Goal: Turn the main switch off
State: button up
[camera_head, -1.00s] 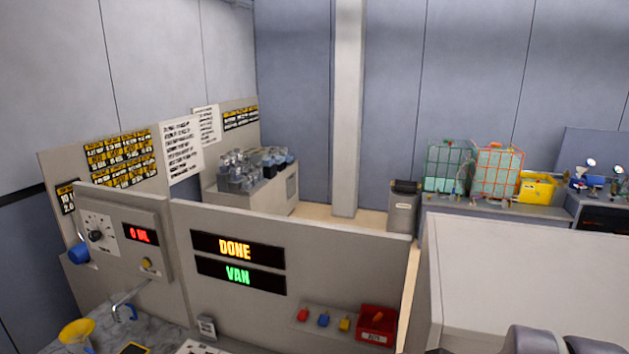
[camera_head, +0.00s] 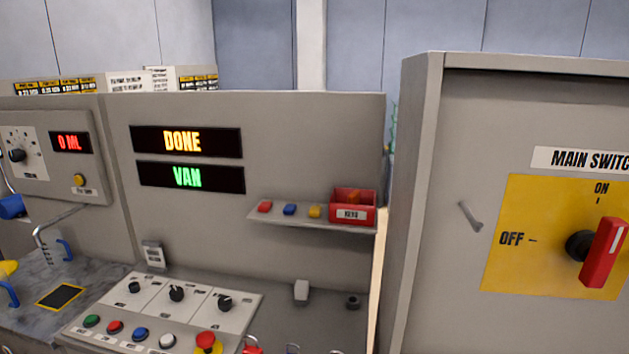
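The main switch (camera_head: 604,253) is a red handle on a black hub, at the right edge of the view. It sits on a yellow plate (camera_head: 510,262) on the front of a grey cabinet (camera_head: 428,200). The handle stands roughly upright, toward the ON mark above it. The OFF mark is to its left. The label above the plate reads "MAIN SWITC" and is cut off by the picture's edge. My gripper is not in view.
Left of the cabinet, a panel display (camera_head: 187,142) reads DONE and VAN. Below it is a console (camera_head: 165,305) with knobs and coloured buttons. A shelf holds coloured pieces and a red bin (camera_head: 353,205). A marbled counter (camera_head: 35,285) lies at the left.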

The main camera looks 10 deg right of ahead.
aim_at(599, 250)
jog(key=l+z, duration=0.1)
jog(key=z, duration=0.25)
jog(key=l+z, duration=0.15)
jog(key=z, duration=0.2)
jog(key=l+z, duration=0.1)
jog(key=z, duration=0.3)
jog(key=k+j+u, duration=0.25)
jog(key=k+l+u, duration=0.1)
jog(key=k+u, duration=0.25)
jog(key=j+z, duration=0.15)
